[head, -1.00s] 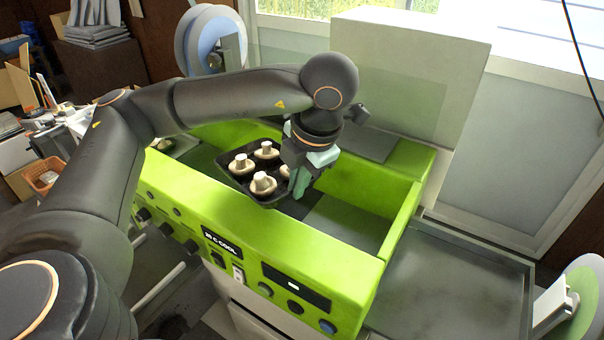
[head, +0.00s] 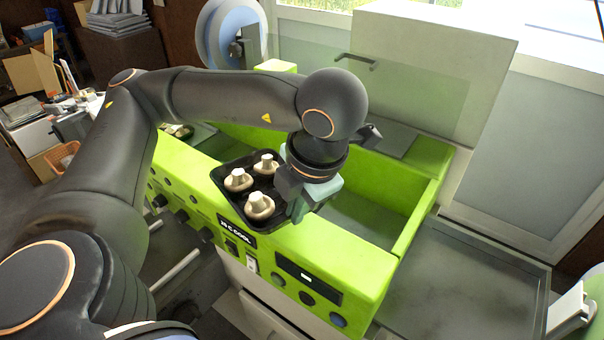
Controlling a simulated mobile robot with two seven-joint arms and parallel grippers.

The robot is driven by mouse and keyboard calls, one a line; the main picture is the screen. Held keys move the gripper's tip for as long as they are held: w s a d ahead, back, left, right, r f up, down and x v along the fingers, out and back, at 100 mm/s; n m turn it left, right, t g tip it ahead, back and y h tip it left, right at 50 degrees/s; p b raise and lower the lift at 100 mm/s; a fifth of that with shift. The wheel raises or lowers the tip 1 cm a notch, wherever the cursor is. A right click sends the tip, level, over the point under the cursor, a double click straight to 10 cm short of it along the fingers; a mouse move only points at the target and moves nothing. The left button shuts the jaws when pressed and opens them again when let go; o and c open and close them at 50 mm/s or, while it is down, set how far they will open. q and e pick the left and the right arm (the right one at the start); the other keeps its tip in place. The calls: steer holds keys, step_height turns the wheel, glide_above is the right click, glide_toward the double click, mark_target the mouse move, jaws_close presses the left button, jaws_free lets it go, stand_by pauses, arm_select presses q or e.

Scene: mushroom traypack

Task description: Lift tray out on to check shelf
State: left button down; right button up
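A black tray (head: 226,185) with several pale mushrooms (head: 262,205) is raised over the front wall of the green packing machine (head: 340,262), slightly tilted. My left gripper (head: 302,208) is at the tray's right side and appears shut on its rim; its fingertips are partly hidden. The grey flat shelf (head: 455,290) lies to the right of the machine and is empty; I cannot tell for certain that it is the check shelf. My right gripper is not in view.
The machine's front wall has knobs and a display. A clear panel (head: 410,95) stands behind the machine's open well. Another mushroom tray (head: 178,133) sits at the machine's left end. A green and white reel (head: 572,318) is at the lower right.

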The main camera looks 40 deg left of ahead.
arm_select(q)
steer(key=shift+s+d, duration=0.35)
steer(key=shift+s, duration=0.55)
steer(key=shift+s+d, duration=0.3)
steer(key=shift+s, duration=0.55)
